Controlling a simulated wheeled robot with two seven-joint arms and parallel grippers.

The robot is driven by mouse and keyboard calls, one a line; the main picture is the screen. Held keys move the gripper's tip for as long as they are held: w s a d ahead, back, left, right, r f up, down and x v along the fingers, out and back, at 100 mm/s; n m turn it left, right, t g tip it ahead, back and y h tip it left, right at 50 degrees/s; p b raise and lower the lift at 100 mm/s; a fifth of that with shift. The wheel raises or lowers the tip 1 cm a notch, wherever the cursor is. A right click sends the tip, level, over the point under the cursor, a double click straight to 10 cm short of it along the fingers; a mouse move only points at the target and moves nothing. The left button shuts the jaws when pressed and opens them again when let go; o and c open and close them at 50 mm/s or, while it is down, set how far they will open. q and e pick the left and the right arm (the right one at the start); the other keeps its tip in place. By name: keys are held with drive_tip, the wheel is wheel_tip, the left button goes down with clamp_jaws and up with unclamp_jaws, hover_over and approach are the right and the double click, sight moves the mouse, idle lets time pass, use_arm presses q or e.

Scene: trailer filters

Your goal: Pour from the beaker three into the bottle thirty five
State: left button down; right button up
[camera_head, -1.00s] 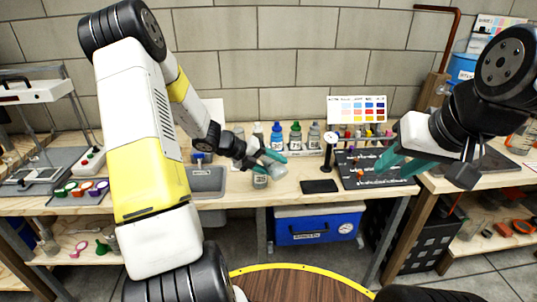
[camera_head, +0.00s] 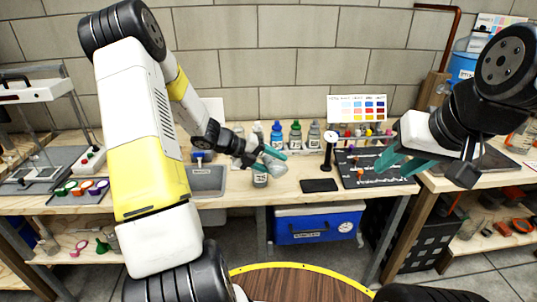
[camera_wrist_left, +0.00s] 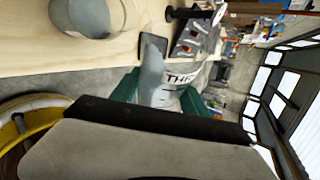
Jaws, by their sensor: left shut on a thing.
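My left gripper (camera_head: 270,160) is shut on a clear beaker (camera_head: 278,170), held tilted above the front of the bench. In the left wrist view, the beaker (camera_wrist_left: 152,75) shows part of a label, "THR", between the teal fingers. A small bottle with a grey body (camera_head: 260,179) stands just below and left of the beaker; its label is too small to read. A rounded grey container (camera_wrist_left: 82,14) at the upper left of the wrist view seems to be this bottle. I cannot tell whether liquid is flowing. My right gripper (camera_head: 401,166) is open and empty over the right side.
Several capped bottles, including a blue one (camera_head: 277,135) and a green one (camera_head: 295,136), stand behind the beaker. A black flat device (camera_head: 319,186) lies to its right. A dark tray (camera_head: 365,179) and a stand (camera_head: 329,150) are farther right. A sink (camera_head: 208,181) is left.

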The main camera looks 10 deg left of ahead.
use_arm(q)
drive_tip(key=shift+a+r+n+g+h+p, duration=0.1)
drive_tip(key=shift+r+n+g+h+p, duration=0.4)
drive_tip(key=shift+p, duration=0.45)
idle(1.6)
drive_tip(key=shift+r, duration=0.1)
drive_tip(key=shift+s+d+f+m+t+y, duration=0.15)
drive_tip(key=shift+d+f+m+t+y, duration=0.05)
drive_tip(key=shift+f+m+t+y, duration=0.55)
drive_tip(key=shift+w+a+f+m+t+y+b, duration=0.1)
drive_tip(key=shift+w+f+m+t+y+b, duration=0.1)
drive_tip(key=shift+f+m+t+y, duration=0.25)
drive_tip(key=shift+w+a+f+m+t+y+b, duration=0.1)
drive_tip(key=shift+f+m+t+y+b, duration=0.1)
drive_tip(key=shift+f, duration=0.45)
drive_tip(key=shift+f+m+t+y+b, duration=0.4)
drive_tip(key=shift+f+m+y, duration=0.1)
drive_tip(key=shift+f, duration=0.15)
wheel_tip(320, 180, down, 3)
drive_tip(key=s+d+m+t+y+b, duration=0.2)
drive_tip(key=m+t+y+b, duration=0.1)
drive_tip(key=m+t, duration=0.1)
drive_tip(key=shift+w+r, duration=0.15)
drive_tip(key=shift+r, duration=2.3)
drive_tip(key=shift+a, duration=0.1)
